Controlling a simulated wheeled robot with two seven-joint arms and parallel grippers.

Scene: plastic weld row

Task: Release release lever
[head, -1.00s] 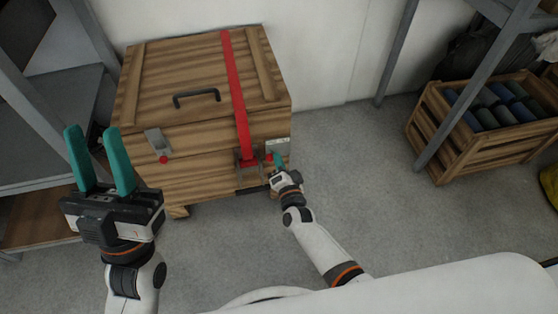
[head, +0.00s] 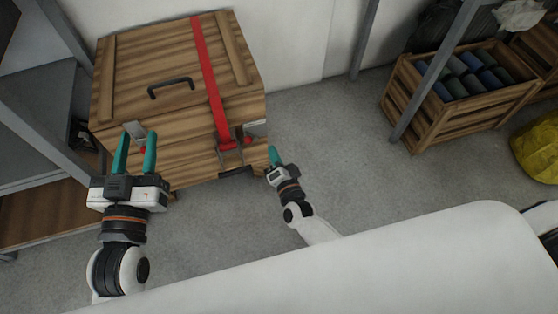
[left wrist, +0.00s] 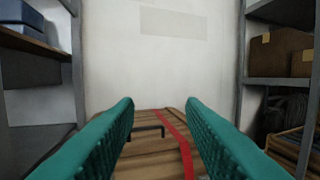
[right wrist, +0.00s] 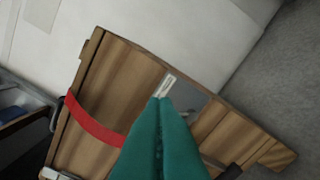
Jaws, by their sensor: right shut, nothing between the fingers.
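The wooden crate (head: 150,70) has a red strap (head: 208,75) over its lid and down to a metal buckle (head: 232,143) with red parts on the front. A dark bar (head: 236,172) sits low on the front below the buckle; I cannot tell which part is the release lever. My right gripper (head: 273,155) is shut and empty, just right of the crate's front corner. In the right wrist view its closed fingers (right wrist: 161,102) cover part of the crate front and a grey plate. My left gripper (head: 137,145) is open and empty, in front of the crate's left side.
A black handle (head: 170,87) is on the lid, and a metal latch (head: 134,130) is on the front left. Shelving (head: 40,125) stands at left. A crate of rolls (head: 455,115) and a yellow bag (head: 538,148) are at right. The floor between is clear.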

